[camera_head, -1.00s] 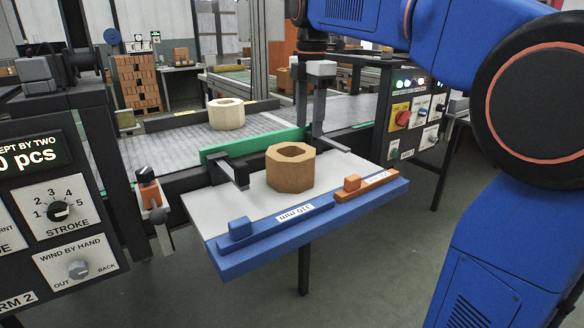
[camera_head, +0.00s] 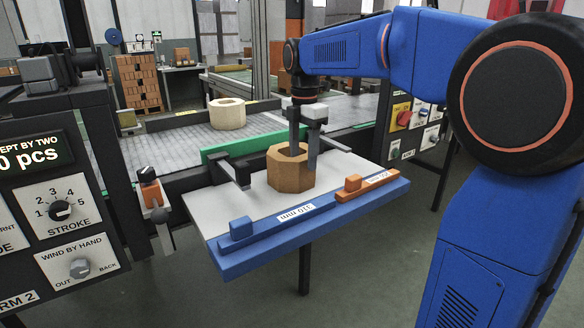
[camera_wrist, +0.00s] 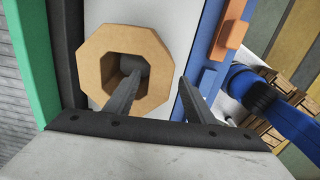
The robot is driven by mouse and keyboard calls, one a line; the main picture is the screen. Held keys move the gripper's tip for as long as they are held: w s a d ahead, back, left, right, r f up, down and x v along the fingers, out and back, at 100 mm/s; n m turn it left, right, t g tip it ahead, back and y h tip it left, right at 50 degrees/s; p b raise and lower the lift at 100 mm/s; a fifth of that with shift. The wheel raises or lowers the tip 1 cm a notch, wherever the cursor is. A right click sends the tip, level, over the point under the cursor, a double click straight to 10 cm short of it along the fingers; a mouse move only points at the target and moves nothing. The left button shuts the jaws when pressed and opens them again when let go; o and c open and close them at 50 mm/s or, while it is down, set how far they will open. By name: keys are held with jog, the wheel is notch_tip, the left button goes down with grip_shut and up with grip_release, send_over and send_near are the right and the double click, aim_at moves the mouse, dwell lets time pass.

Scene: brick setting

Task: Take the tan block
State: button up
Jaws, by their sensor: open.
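The tan block (camera_head: 289,178) is an octagonal ring with a square-looking hole, standing on a white plate (camera_head: 238,207). It also shows in the wrist view (camera_wrist: 95,62). My gripper (camera_head: 303,159) is open above the block's right side. In the wrist view my gripper (camera_wrist: 159,78) has one finger over the hole and the other just outside the right wall, so that wall lies between them. No grip on the block shows. How deep the fingertip sits at the hole is hard to tell.
A blue-edged ledge (camera_head: 270,252) with an orange piece (camera_head: 367,184) borders the plate's front. A green bar (camera_head: 222,152) and dark arm (camera_head: 236,172) stand at its back left. A paler cream ring (camera_head: 227,113) sits on the conveyor behind. Control panels flank both sides.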

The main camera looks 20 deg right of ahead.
aim_at(303, 173)
jog(key=shift+d+f, duration=0.1)
jog(key=shift+f, duration=2.9)
grip_shut()
jog(key=shift+w+r, duration=0.1)
